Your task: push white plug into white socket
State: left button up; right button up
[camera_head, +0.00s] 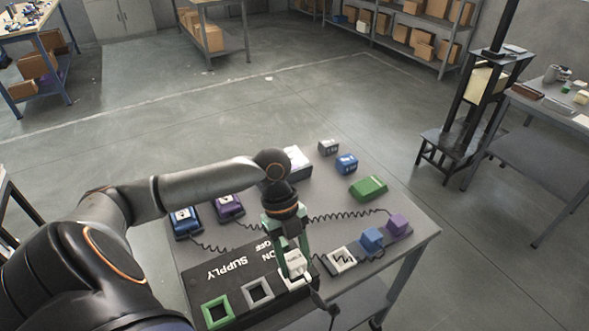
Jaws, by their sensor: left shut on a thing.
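My left gripper (294,262), with green fingers, points down over the panel and is shut on the white plug (296,262). The plug is just over a pale-rimmed socket (285,285) in the row; the gripper and plug hide most of it. I cannot tell whether the plug touches or enters it. My right gripper is not in view.
Green (207,304) and grey (249,291) framed sockets lie left of the plug. A blue plug (371,238) and purple plug (397,223) stand to the right, with coiled cords. Blue, grey and green blocks lie at the table's (418,236) back.

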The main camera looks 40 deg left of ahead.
aim_at(298, 266)
pick_arm(q)
jog(key=shift+f, duration=1)
dwell(0.4)
jog(key=o, duration=1.3)
jog(key=shift+o, duration=0.5)
jog(key=shift+o, duration=0.7)
jog(key=shift+r, duration=0.1)
jog(key=shift+r, duration=3.45)
jog(key=shift+s, duration=0.1)
